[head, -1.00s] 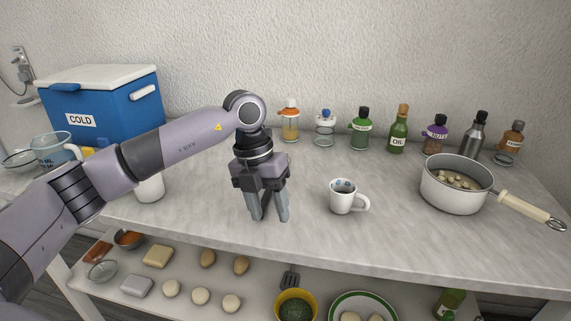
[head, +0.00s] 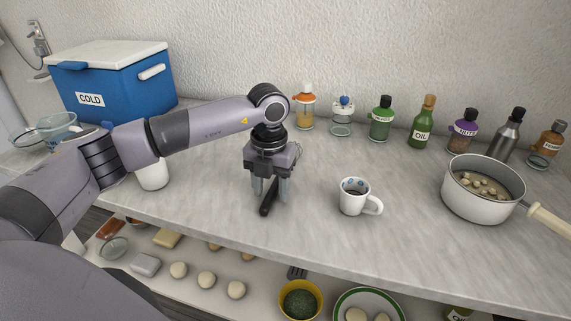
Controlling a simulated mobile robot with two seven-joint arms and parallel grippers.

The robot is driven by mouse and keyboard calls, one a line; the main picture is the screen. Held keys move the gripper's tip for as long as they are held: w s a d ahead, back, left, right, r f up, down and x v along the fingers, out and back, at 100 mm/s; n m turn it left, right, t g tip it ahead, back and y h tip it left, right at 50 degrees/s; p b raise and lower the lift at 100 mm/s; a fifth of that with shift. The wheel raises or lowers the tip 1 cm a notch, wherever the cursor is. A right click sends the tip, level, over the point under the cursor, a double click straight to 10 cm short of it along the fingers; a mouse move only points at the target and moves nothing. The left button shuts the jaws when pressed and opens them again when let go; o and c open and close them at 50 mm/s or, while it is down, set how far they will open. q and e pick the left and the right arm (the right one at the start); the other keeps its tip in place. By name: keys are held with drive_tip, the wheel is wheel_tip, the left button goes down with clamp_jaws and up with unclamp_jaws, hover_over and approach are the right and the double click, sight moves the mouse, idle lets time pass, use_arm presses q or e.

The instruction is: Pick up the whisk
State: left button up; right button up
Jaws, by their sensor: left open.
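A dark, thin handle (head: 269,200) shows between the fingers of my left gripper (head: 271,194), its near end jutting toward the front of the counter. It may be the whisk's handle; no wire head shows, and the gripper hides the far part. My left gripper points down over the counter, its two grey fingers open on either side of the handle. I cannot tell whether they touch it. My right gripper is not in view.
A white mug (head: 354,197) stands to the right of the gripper, and a white pot (head: 482,192) further right. Bottles such as the oil bottle (head: 422,128) line the back. A blue cooler (head: 118,99) stands back left. A lower shelf holds food.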

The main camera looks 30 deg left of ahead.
use_arm(q)
clamp_jaws()
idle(0.3)
